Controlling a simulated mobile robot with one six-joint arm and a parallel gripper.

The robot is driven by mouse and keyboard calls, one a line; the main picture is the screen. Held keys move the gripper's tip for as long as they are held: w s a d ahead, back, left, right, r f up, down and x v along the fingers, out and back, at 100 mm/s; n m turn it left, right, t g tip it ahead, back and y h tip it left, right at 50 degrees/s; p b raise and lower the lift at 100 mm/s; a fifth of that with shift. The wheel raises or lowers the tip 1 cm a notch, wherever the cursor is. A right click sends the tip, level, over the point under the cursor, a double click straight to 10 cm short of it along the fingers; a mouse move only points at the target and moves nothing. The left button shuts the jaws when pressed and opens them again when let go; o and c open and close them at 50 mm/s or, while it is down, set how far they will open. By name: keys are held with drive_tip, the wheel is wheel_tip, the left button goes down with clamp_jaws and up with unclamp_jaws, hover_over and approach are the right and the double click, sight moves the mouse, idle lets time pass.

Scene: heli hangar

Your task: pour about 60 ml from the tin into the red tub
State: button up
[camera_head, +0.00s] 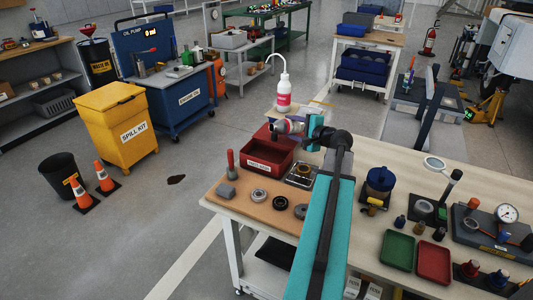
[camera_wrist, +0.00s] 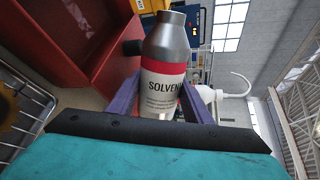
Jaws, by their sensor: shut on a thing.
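The tin (camera_head: 285,126) is a silver bottle with a red band and a white label. In the wrist view the tin (camera_wrist: 165,62) reads "SOLVEN…", with the rest hidden. My gripper (camera_head: 301,128) is shut around its lower body, and the fingers also show in the wrist view (camera_wrist: 160,98). The tin lies tipped over near level, its neck pointing left. It is held above the far right side of the red tub (camera_head: 262,168), an open box with a white label. The tub (camera_wrist: 62,55) also shows left of the tin. I see no stream; the tub's floor is partly hidden.
A white spout bottle (camera_head: 284,95) stands just behind the tin. A red-handled tool (camera_head: 230,165), metal rings (camera_head: 259,195) and a wire-framed item (camera_head: 302,173) are around the tub. A smaller red tray (camera_head: 434,262) and a green tray (camera_head: 397,250) lie to the right.

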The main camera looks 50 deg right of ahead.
drive_tip(key=shift+w+a+n+b, duration=0.1)
drive_tip(key=shift+a+n+b, duration=0.3)
drive_tip(key=shift+b, duration=0.6)
drive_tip(key=shift+r+h, duration=0.2)
drive_tip(key=shift+h, duration=0.1)
drive_tip(key=shift+d+r+b, duration=0.1)
drive_tip(key=shift+d+b, duration=0.1)
drive_tip(key=shift+b, duration=0.15)
drive_tip(key=shift+s+d+r+n, duration=0.1)
drive_tip(key=shift+s+d+n, duration=0.2)
drive_tip(key=shift+d, duration=0.15)
drive_tip(key=shift+d, duration=0.1)
drive_tip(key=shift+r+n+b, duration=0.3)
drive_tip(key=shift+n+b, duration=0.1)
drive_tip(key=shift+b, duration=0.5)
idle(0.6)
